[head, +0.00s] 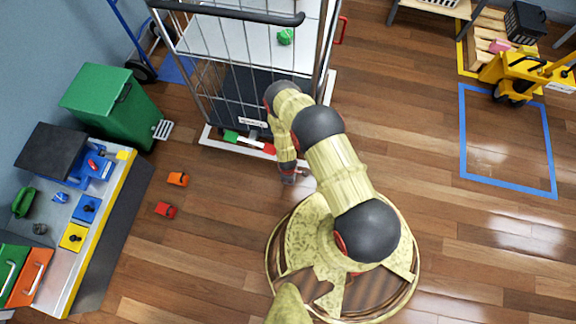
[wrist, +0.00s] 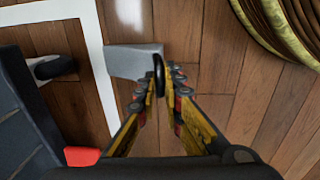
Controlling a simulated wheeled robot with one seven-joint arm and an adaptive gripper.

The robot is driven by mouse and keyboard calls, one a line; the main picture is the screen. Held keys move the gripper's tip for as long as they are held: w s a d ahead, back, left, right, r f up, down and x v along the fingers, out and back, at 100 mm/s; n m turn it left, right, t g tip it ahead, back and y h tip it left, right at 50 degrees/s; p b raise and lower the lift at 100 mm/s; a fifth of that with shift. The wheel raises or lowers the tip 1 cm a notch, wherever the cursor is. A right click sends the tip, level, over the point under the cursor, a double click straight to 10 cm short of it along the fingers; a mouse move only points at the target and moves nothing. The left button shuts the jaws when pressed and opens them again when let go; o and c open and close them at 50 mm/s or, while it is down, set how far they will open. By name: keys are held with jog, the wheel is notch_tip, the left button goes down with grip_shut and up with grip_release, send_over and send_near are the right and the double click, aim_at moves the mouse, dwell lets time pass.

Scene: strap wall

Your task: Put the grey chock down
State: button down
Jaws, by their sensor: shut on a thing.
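The grey chock (wrist: 133,62) is a wedge-shaped block with a black loop handle (wrist: 159,75). In the wrist view its left end meets the white floor line, close to a black wheel. My gripper (wrist: 161,90) is shut on the handle, with a yellow-and-black finger on each side. I cannot tell whether the chock rests on the floor or hangs just above it. In the head view my gripper (head: 288,174) is low beside the front right corner of the wire cage trolley, and the chock is mostly hidden by my arm.
The cage trolley (head: 245,60) stands within a white floor outline (head: 215,138), with a green-and-red pedal bar (head: 250,143) at its front. Its wheel (wrist: 55,67) is left of the chock. An orange block (head: 177,179) and a red block (head: 165,210) lie on the floor.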

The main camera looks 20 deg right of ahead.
jog(key=shift+w+f+b, duration=0.2)
jog(key=shift+f+b, duration=0.2)
jog(key=shift+f, duration=0.55)
jog(key=shift+w+f+b, duration=0.2)
jog(key=shift+f+b, duration=0.15)
jog(key=shift+f, duration=0.65)
jog(key=c, duration=2)
grip_release()
jog(key=shift+c, duration=0.2)
jog(key=shift+o, duration=0.6)
jog(key=r+p, duration=0.1)
jog(key=r, duration=0.3)
jog(key=r+p, duration=0.2)
jog(key=r, duration=0.2)
jog(key=r+p, duration=0.2)
jog(key=r, duration=0.2)
jog(key=shift+s+a+r, duration=0.1)
jog(key=shift+s+a, duration=0.1)
jog(key=shift+s, duration=0.15)
